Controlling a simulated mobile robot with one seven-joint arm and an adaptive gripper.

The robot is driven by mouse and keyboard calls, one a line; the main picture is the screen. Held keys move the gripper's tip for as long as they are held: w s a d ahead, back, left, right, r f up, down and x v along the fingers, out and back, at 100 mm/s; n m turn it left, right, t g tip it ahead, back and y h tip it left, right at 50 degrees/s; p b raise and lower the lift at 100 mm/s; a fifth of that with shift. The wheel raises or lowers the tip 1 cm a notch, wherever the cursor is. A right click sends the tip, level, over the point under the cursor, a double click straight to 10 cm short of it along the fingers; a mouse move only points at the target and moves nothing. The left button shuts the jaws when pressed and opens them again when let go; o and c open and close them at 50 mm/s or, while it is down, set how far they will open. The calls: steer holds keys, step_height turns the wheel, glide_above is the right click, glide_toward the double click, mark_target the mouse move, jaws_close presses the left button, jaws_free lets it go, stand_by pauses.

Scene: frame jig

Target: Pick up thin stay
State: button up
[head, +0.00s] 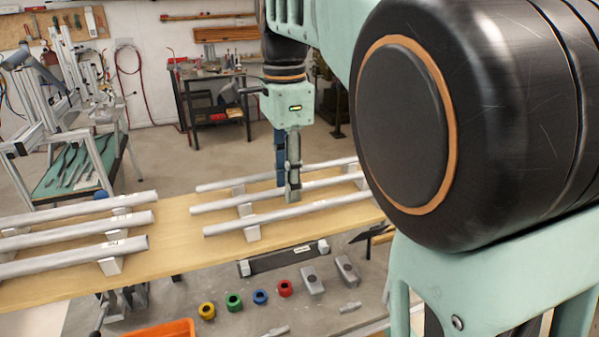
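Three pale grey rods lie side by side on light blocks on the wooden bench, right of centre: a back rod (228,185), a middle rod (225,204) and a front rod (330,205). The back one looks slightly thinner, but I cannot tell which is the thin stay. My gripper (287,192) points straight down among them. Its grey finger hangs in front of the middle rod and its bluish finger appears behind it. I cannot tell whether the fingers touch the rod. The grey finger hides part of the middle rod.
Three more rods (75,238) lie on blocks on the bench's left. In front, below the bench, are coloured rings (233,301), two grey blocks (312,280), a dark bar (283,260) and an orange bin (165,330). Bare bench (175,235) separates the rod groups.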

jaws_close()
steer(key=shift+r, duration=0.1)
stand_by(0.4)
